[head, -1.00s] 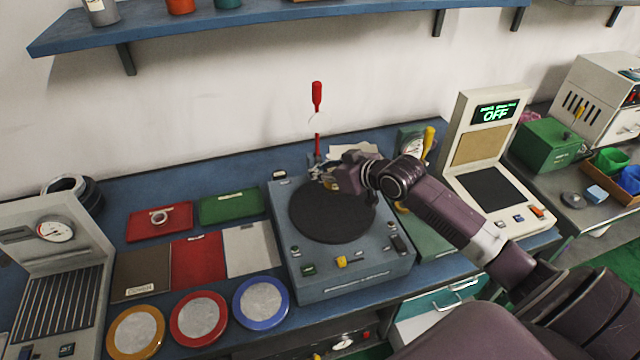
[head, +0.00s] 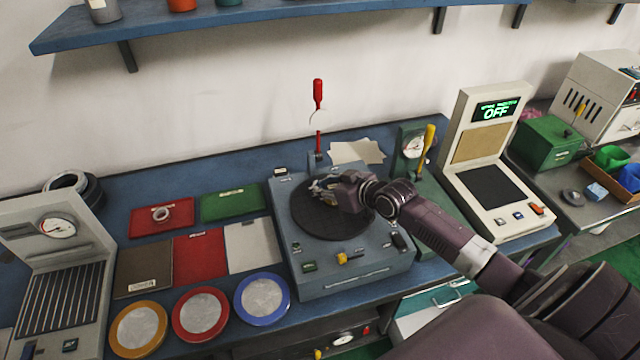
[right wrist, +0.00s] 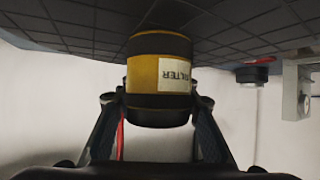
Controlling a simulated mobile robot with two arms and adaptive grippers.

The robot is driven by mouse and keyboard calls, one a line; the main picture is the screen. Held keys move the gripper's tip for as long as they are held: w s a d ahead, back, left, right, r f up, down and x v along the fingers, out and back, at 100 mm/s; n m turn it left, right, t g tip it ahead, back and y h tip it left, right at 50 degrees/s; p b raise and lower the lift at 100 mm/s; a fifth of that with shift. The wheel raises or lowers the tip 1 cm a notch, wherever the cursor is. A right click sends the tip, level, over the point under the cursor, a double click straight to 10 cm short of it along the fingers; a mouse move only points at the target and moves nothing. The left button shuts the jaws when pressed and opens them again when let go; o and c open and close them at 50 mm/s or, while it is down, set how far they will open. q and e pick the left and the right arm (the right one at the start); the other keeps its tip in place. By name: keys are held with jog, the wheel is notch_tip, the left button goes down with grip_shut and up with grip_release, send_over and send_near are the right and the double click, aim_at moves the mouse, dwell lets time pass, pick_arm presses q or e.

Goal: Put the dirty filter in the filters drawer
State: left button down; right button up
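The filter (right wrist: 160,75) is a yellow cylinder with dark bands and a white FILTER label, which appears upside down in the right wrist view. My right gripper (right wrist: 158,112) has its fingers on both sides of the filter's lower dark band, shut on it. In the head view my right gripper (head: 322,190) is over the black round plate (head: 330,222) of the blue-grey machine, and the filter is mostly hidden. I cannot tell whether it touches the plate. A teal drawer front with a silver handle (head: 447,297) shows below the bench; no filters label is readable. My left gripper is not in view.
A red-handled tool (head: 318,95) stands upright behind the plate. A gauge (head: 413,146) and a yellow-handled tool (head: 429,140) stand to the right, near the beige console (head: 490,165). Colored mats and round-rimmed discs (head: 262,298) lie to the left.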

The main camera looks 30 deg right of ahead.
jog(key=o, duration=0.7)
